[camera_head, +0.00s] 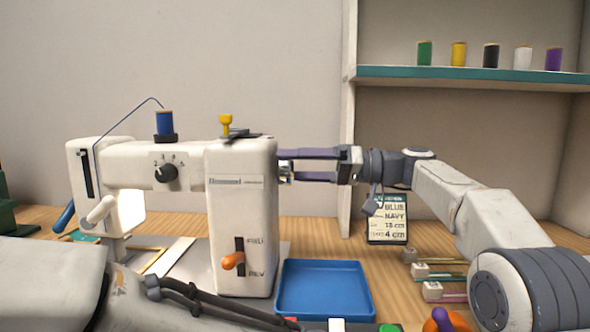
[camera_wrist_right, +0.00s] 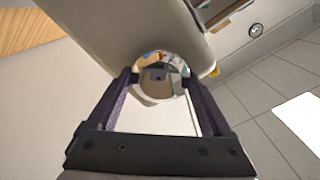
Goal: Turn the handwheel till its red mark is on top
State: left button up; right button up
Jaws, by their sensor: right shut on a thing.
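The white sewing machine (camera_head: 240,220) stands on the wooden table, with its handwheel (camera_head: 286,172) at the right end, mostly hidden behind my fingers. In the right wrist view the handwheel (camera_wrist_right: 160,80) is a shiny, mirror-like round disc between my fingertips. My right gripper (camera_head: 285,163) reaches in from the right, its two dark purple fingers one above the other, shut on the handwheel. It also shows in the right wrist view (camera_wrist_right: 160,74), one finger on each side of the wheel. I cannot make out the red mark in either view. My left gripper is out of view.
A blue tray (camera_head: 325,290) lies in front of the machine's right end. A dark card (camera_head: 388,218) stands under my right arm. Several thread spools (camera_head: 490,55) stand on the shelf (camera_head: 470,76). An orange-handled lever (camera_head: 233,260) sticks out from the machine's front.

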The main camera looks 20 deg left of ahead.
jog(key=shift+f, duration=0.1)
jog(key=o, duration=1.2)
jog(key=shift+c, duration=0.2)
jog(key=p+v, duration=0.2)
jog(key=v, duration=0.8)
jog(key=shift+d, duration=0.3)
